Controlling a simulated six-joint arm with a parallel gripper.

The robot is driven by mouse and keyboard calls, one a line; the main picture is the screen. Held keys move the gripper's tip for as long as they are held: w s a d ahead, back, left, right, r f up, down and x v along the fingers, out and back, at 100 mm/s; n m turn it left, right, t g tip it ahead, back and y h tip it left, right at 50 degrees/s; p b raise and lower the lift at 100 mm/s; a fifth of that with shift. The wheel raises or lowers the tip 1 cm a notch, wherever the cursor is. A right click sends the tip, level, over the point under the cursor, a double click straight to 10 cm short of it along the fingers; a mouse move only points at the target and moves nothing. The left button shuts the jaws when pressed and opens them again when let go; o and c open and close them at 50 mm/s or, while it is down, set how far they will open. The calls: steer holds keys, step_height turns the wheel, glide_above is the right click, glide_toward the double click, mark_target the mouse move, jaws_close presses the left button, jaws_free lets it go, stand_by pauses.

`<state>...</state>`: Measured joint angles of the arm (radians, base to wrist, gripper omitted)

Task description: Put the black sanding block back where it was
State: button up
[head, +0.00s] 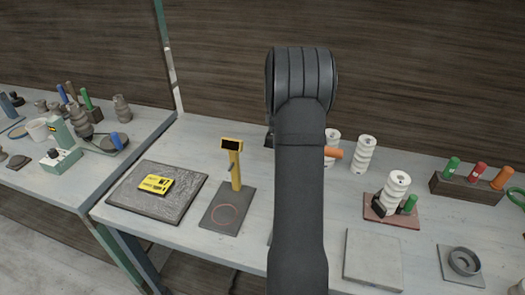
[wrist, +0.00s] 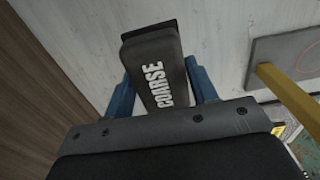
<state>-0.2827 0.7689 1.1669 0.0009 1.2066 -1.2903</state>
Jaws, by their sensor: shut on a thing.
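The black sanding block (wrist: 152,48), with COARSE in white letters, is between the two blue fingers of my gripper (wrist: 160,78) in the wrist view. The gripper is shut on it. Pale tabletop shows beyond the block; I cannot tell how high it is held. In the head view my own arm hides the gripper and most or all of the block. The place the block came from is not evident in these frames.
A yellow post gauge (head: 236,165) stands on a grey plate (head: 233,222) with a red ring. A dark slab (head: 125,195) bears a yellow box (head: 155,184). On the right are white ribbed stacks (head: 366,155), a reddish board (head: 405,218), a pale square slab (head: 373,262) and a tool rack (head: 465,190).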

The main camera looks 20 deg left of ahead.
glide_above(262, 156)
step_height(262, 156, down, 4)
steer(key=shift+d+r, duration=0.1)
steer(key=shift+f, duration=2)
steer(key=shift+f, duration=0.1)
steer(key=o, duration=0.9)
steer(key=shift+f, duration=0.1)
steer(key=shift+o, duration=0.2)
step_height(262, 156, up, 12)
steer(key=shift+r, duration=0.2)
steer(key=shift+f, duration=0.1)
